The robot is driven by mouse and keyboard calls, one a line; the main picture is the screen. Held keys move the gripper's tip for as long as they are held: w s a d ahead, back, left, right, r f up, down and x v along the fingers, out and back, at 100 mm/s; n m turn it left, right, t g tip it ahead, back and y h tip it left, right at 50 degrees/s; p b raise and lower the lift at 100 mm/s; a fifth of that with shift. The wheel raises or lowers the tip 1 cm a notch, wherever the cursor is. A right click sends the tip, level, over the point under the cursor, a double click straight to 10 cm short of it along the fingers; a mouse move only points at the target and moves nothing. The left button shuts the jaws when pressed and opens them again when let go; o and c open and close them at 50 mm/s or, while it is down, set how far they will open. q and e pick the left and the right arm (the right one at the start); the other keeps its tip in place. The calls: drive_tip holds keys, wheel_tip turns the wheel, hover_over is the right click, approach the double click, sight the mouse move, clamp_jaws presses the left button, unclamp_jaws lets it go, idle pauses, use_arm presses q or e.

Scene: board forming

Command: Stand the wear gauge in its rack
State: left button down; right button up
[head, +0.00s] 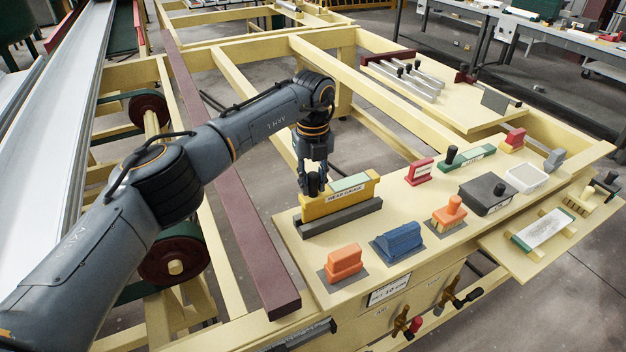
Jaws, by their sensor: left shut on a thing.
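The wear gauge (367,190) appears as a long yellow piece with a white label on its front and a pale green strip along its top. It is roughly upright at the back left of the cream board. The dark grey rack (340,221) is a long low bar directly below and in front of it. I cannot tell whether the gauge's lower edge is inside the rack or just above or behind it. My left gripper (313,190) points down, shut on the gauge near its left end; its fingertips partly hide that end. My right gripper is out of view.
An orange block (344,262), a blue block (398,240) and an orange stamp-like piece (450,212) stand in front and to the right. A red block (419,171) and a black box (487,194) stand farther right. A maroon beam (235,200) runs along the left.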

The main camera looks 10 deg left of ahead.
use_arm(q)
drive_tip(key=shift+f+b, duration=0.5)
drive_tip(key=shift+f, duration=0.35)
drive_tip(key=c, duration=1)
unclamp_jaws()
wheel_tip(320, 180, up, 12)
